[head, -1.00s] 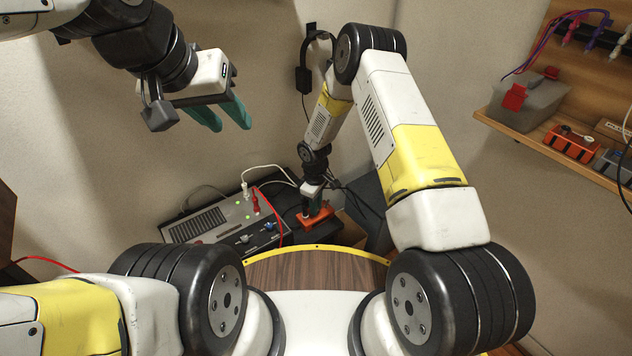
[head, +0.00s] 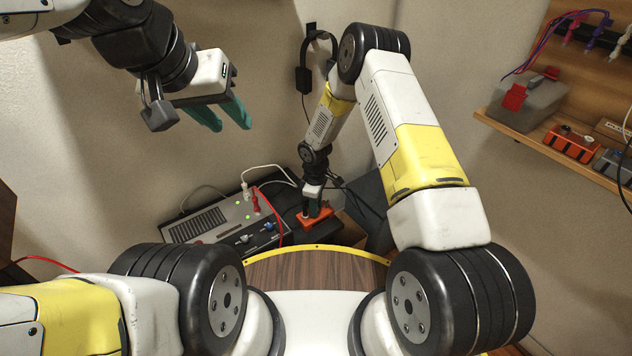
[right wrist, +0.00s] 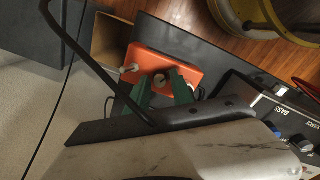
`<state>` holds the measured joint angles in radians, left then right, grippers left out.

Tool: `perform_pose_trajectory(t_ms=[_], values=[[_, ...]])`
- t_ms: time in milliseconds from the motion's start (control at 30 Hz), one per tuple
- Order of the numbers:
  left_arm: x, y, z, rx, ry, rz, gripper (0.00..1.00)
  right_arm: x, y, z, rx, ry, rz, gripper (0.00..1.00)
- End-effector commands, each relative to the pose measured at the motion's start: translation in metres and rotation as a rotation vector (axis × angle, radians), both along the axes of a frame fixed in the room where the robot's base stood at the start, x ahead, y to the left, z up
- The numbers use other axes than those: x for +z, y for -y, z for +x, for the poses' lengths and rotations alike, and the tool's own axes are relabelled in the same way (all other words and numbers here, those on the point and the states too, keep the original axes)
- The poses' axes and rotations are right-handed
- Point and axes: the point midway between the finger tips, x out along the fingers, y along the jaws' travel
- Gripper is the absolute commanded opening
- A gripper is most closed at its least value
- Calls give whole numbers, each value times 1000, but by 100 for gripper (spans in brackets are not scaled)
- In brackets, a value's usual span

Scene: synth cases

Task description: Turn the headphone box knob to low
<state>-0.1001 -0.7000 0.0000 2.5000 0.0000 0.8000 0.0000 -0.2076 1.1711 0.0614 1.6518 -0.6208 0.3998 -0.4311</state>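The headphone box is a small orange-red box (head: 316,218) on the dark surface at the back, right of the grey audio unit. In the right wrist view its orange top (right wrist: 148,58) shows with a small round knob (right wrist: 158,80). My right gripper (right wrist: 161,82) is over the box, with one green finger on each side of the knob. The fingers stand apart; I cannot tell whether they touch the knob. In the head view my right gripper (head: 314,207) hides part of the box. My left gripper (head: 225,118) is open and empty, high at the upper left.
The grey audio unit (head: 207,222) with cables and knobs stands left of the box. A light plug (right wrist: 130,68) sits at the box's edge. Headphones (head: 304,78) hang on the wall behind. A shelf (head: 540,146) with a grey case and small boxes is at right.

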Motion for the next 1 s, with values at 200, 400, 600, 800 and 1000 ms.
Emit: perform_pose_trajectory(t_ms=[200, 400, 600, 800, 1000], values=[[0, 0, 0, 0, 0, 0, 36, 0, 0, 0, 0, 0, 0, 39], [0, 0, 0, 0, 0, 0, 36, 5, 0, 0, -1, 1, 1, 39], [0, 0, 0, 0, 0, 0, 36, 35, 0, 0, -1, 3, 1, 39], [0, 0, 0, 0, 0, 0, 36, 66, -1, -1, -1, 1, 1, 39], [0, 0, 0, 0, 0, 0, 36, 78, -1, -2, -1, 0, 0, 39]])
